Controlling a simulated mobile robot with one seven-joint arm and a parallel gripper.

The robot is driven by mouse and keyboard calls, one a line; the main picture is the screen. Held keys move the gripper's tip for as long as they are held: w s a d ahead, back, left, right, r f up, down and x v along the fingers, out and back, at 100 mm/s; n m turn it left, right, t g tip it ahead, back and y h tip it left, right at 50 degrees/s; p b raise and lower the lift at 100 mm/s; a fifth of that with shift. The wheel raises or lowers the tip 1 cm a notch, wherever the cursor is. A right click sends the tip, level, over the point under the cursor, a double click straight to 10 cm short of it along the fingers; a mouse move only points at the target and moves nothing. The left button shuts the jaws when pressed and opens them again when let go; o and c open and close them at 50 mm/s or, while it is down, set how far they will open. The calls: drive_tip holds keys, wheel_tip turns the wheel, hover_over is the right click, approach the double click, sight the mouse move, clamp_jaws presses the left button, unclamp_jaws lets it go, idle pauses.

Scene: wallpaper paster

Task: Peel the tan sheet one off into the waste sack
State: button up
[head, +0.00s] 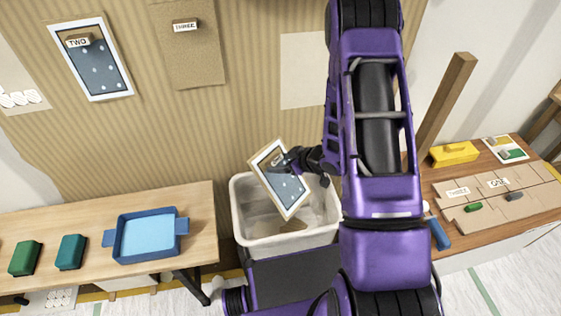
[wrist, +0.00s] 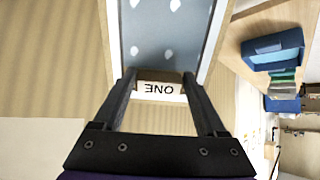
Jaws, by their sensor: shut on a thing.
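My gripper (head: 287,160) is shut on a sheet labelled ONE (head: 287,193). Its visible face is grey-blue with white spots and a pale border, not plain tan. In the wrist view the sheet (wrist: 165,35) extends beyond the fingers (wrist: 160,76), with the ONE label between them. The sheet hangs tilted over the open mouth of the white waste sack (head: 285,245). Its lower end appears within the rim outline; I cannot tell how deep it is. A tan scrap (head: 293,225) shows inside the sack.
On the striped wall are a spotted sheet TWO (head: 100,70), a tan sheet THREE (head: 190,55) and a bare cream patch (head: 302,75). A left bench (head: 195,205) holds a blue tray (head: 126,232). A right bench (head: 470,232) holds tools and labelled boards.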

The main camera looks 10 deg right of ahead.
sight(285, 182)
wheel_tip(285, 182, down, 10)
drive_tip(key=b, duration=0.8)
drive_tip(key=o, duration=1.3)
drive_tip(key=p+v, duration=0.2)
drive_tip(key=v, duration=1.5)
drive_tip(key=shift+s+r+p, duration=0.15)
drive_tip(key=shift+r+p, duration=0.05)
drive_tip(key=shift+p, duration=0.1)
